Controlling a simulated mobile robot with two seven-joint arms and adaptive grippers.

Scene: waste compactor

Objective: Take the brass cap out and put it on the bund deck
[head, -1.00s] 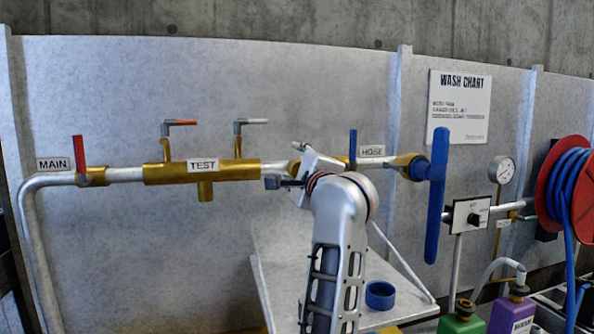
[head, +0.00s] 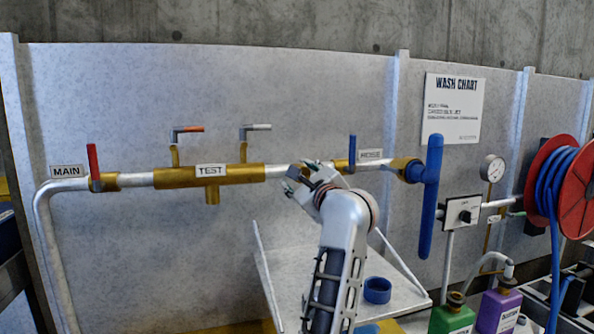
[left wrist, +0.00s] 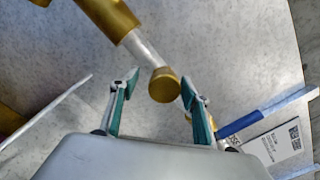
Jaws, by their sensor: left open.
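The brass cap (left wrist: 164,85) is a short round piece on the silver pipe, seen between and just beyond my left fingertips in the left wrist view. My left gripper (left wrist: 161,80) is open, with a teal finger on each side and gaps to the cap. In the head view my left gripper (head: 304,168) is at the pipe, right of the TEST section (head: 235,177), and mostly hides the cap. A pale deck (head: 285,265), likely the bund deck, lies below the pipe. My right gripper is not in view.
A blue ring (head: 377,290) stands on the deck's right part. A blue handle (head: 430,200) and a blue lever (head: 352,150) are right of my gripper. Bottles (head: 453,315) stand at the lower right. The deck's left part looks clear.

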